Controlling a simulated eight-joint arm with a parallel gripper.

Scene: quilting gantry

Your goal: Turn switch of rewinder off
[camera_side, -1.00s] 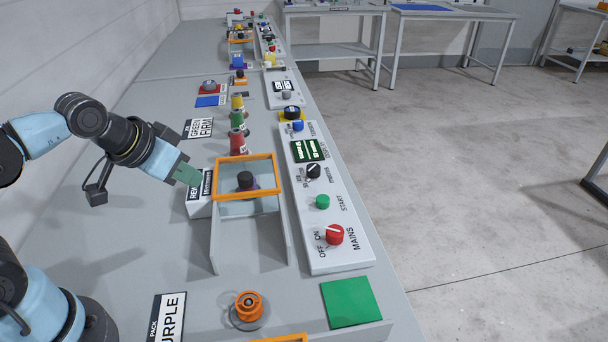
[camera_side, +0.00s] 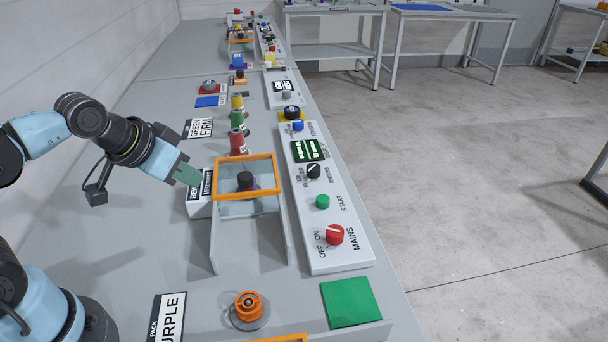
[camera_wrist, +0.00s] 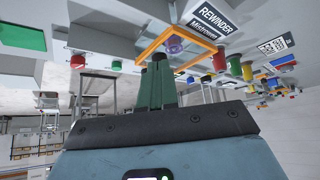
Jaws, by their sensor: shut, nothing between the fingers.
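The rewinder (camera_side: 199,204) is a light grey box with a dark label, standing left of an orange-framed clear guard in the side view. My gripper (camera_side: 188,175) has green fingers and is shut and empty, at the upper left of the rewinder. I cannot tell whether it touches the box. The fingers are together in the wrist view (camera_wrist: 156,84).
The orange guard frame (camera_side: 247,193) surrounds a dark knob-like piece (camera_side: 245,180). To its right is a control panel (camera_side: 340,257) with a red MAINS knob (camera_side: 334,235) and a green START button (camera_side: 322,202). Several colored spools stand behind. The bench left of the rewinder is clear.

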